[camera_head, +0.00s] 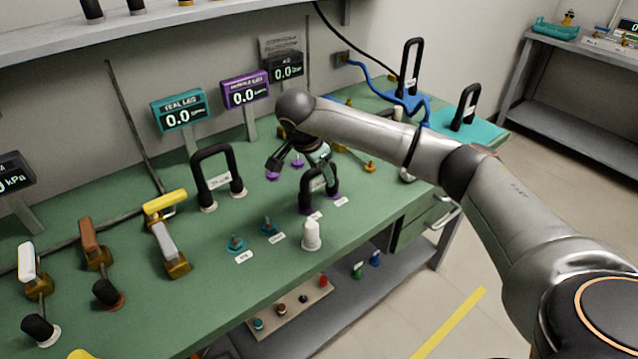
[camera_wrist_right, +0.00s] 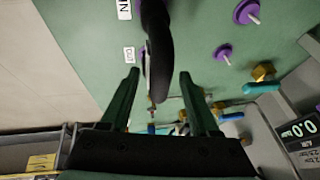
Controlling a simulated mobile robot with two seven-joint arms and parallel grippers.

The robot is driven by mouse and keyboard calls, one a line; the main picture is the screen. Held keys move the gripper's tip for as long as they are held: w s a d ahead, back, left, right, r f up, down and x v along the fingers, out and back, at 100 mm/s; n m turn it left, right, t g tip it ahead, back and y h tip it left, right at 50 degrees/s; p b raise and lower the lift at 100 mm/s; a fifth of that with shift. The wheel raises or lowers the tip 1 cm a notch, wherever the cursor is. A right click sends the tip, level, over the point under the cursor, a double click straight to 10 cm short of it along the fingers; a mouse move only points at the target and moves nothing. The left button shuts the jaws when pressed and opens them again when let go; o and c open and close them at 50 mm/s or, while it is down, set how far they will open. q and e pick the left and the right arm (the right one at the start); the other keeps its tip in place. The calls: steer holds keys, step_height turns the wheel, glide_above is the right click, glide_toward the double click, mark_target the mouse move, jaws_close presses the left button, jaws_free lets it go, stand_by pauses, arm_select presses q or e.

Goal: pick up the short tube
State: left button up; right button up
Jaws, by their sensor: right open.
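The short tube (camera_head: 319,179) is a small black arch standing upright on the green bench, with purple at its feet. In the right wrist view the black tube (camera_wrist_right: 156,55) runs in from the top, between the finger tips as seen there. My right gripper (camera_head: 318,160) is at the top of the arch in the head view. In the wrist view its dark green fingers (camera_wrist_right: 158,78) are spread apart, with gaps to the tube on both sides. I cannot tell how deep the tube sits between them. My left gripper is not in view.
A larger black arch tube (camera_head: 212,166) stands left of my right gripper. A white bottle-like part (camera_head: 311,236) stands in front of the short tube.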

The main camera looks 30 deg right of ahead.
jaws_close()
stand_by(0.5)
